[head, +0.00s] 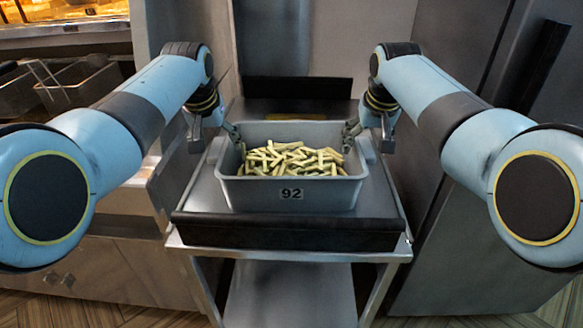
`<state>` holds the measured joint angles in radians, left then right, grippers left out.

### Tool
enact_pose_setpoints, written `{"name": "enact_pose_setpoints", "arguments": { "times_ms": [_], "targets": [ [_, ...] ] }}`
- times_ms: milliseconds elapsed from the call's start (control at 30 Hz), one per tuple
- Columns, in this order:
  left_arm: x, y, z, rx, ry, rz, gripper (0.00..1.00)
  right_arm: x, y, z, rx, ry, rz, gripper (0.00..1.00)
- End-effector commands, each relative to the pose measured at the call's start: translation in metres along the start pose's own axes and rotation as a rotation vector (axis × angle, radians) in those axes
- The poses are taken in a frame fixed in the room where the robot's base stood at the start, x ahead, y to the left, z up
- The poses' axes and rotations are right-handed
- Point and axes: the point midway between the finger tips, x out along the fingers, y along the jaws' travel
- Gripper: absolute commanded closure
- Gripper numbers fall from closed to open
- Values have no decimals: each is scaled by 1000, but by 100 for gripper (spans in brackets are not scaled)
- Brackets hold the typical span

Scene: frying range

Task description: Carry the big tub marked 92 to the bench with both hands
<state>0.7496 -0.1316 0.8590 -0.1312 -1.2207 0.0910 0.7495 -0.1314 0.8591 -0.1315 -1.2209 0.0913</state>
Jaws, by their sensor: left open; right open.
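The big grey tub marked 92 (245,196) sits level on a steel stand (377,193) in the middle of the head view. It is filled with pale cut fries (290,159). My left gripper (236,136) is open at the tub's left rim, towards its back corner. My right gripper (350,134) is open at the right rim, at about the same depth. I cannot tell whether the fingers touch the rim. No bench is clearly identifiable in this view.
The stand has a dark front edge (285,232) and a lower shelf (289,295). Fryer baskets (75,84) are at the left. A dark cabinet (445,220) stands close on the right. Wooden floor shows at the bottom corners.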

Motion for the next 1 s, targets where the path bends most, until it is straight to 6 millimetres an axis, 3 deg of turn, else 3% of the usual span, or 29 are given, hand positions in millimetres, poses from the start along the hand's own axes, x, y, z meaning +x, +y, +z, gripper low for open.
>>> {"name": "enact_pose_setpoints", "arguments": {
  "times_ms": [267, 633, 1000],
  "targets": [
    [22, 0, -1, -1, 0, -1, 31, 21, 0, -1, 0, 0, 0, 31],
    [24, 0, 0, -1, 0, 0, 31, 24, 0, 0, 0, 1, 0, 31],
    [24, 0, 0, 0, 0, 0, 78, 24, 0, 0, 0, 1, 0, 78]
  ]
}}
